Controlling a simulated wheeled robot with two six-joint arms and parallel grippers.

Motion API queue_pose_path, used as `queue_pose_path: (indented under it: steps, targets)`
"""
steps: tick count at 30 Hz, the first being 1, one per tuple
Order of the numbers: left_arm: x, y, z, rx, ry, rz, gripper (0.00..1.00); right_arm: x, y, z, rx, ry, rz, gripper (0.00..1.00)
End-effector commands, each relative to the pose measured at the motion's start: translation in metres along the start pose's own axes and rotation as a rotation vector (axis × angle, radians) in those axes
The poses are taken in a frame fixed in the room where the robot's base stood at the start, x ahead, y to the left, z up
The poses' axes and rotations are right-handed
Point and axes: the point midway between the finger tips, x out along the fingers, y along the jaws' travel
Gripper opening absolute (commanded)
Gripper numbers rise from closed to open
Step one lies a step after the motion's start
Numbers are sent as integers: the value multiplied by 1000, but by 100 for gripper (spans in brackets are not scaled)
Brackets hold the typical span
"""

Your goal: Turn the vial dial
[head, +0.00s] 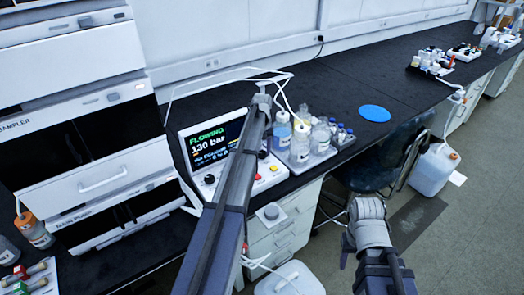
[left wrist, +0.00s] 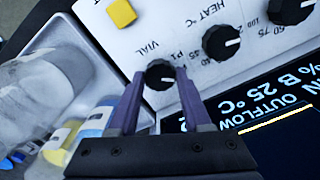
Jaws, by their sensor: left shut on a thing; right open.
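The small black VIAL dial (left wrist: 160,74) with a white pointer line is on the pale control panel in the left wrist view. My left gripper (left wrist: 159,80) has its two purple fingers on either side of it, shut on it. In the head view the instrument (head: 222,150) with the lit screen stands on the bench. My left arm crosses in front of it and hides the dial and the left gripper there.
Beside the VIAL dial are the HEAT dial (left wrist: 221,41), another black dial (left wrist: 290,9) and a yellow button (left wrist: 121,13). Bottles in a tray (head: 302,160) stand close right of the instrument. A blue disc (head: 374,113) lies on the bench further right, with clear benchtop around it.

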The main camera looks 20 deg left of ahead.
Motion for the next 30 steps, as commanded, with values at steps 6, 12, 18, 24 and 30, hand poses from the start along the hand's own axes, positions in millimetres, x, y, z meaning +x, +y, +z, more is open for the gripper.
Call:
queue_pose_path:
  steps: [6, 12, 18, 24, 30]
  targets:
    - [0, 0, 0, 174, 0, 0, 0, 0, 0, 0, 0, 0, 0, 50]
    - [0, 0, 0, 325, 0, 0, 0, 0, 0, 0, 0, 0, 0, 50]
    - [0, 0, 0, 443, 0, 0, 0, 0, 0, 0, 0, 0, 0, 50]
    - [0, 0, 0, 518, 0, 0, 0, 0, 0, 0, 0, 0, 0, 50]
    - [0, 0, 0, 551, 0, 0, 0, 0, 0, 0, 0, 0, 0, 50]
